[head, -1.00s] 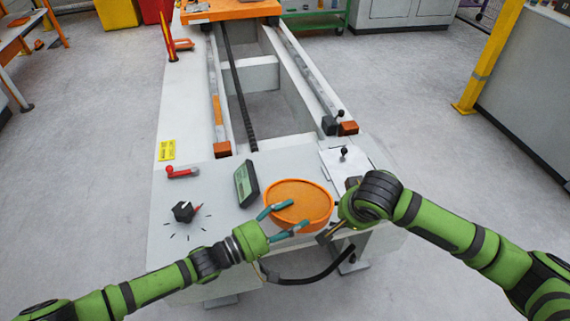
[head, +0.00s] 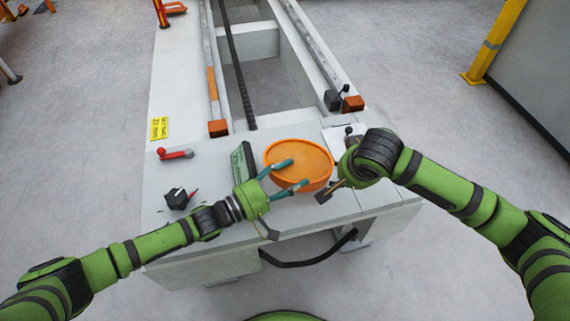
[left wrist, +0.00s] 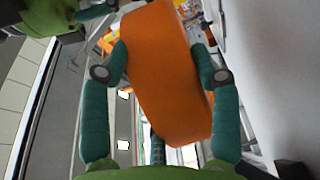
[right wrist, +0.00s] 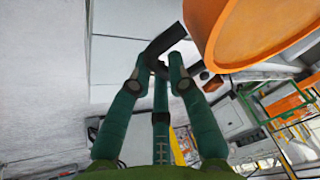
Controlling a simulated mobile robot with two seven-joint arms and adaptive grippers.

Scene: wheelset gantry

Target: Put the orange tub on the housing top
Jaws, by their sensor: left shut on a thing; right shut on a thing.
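The orange tub (head: 300,160) is round and upright, over the front right part of the pale housing top (head: 225,160). I cannot tell whether it touches the top. My left gripper (head: 291,174) is shut on the tub's near left side. In the left wrist view the tub (left wrist: 168,75) fills the gap between the fingers. My right gripper (head: 332,187) is just right of the tub. It is shut on a dark, bar-like item (head: 323,196), which also shows at its fingertips in the right wrist view (right wrist: 165,42). The tub (right wrist: 265,30) hangs close beside it there.
A dark green-screened panel (head: 243,165) stands left of the tub. A black knob (head: 177,198) and a red lever (head: 175,153) are further left. Rails with orange end blocks (head: 218,128) run away behind. A black handle (head: 310,258) curves along the front.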

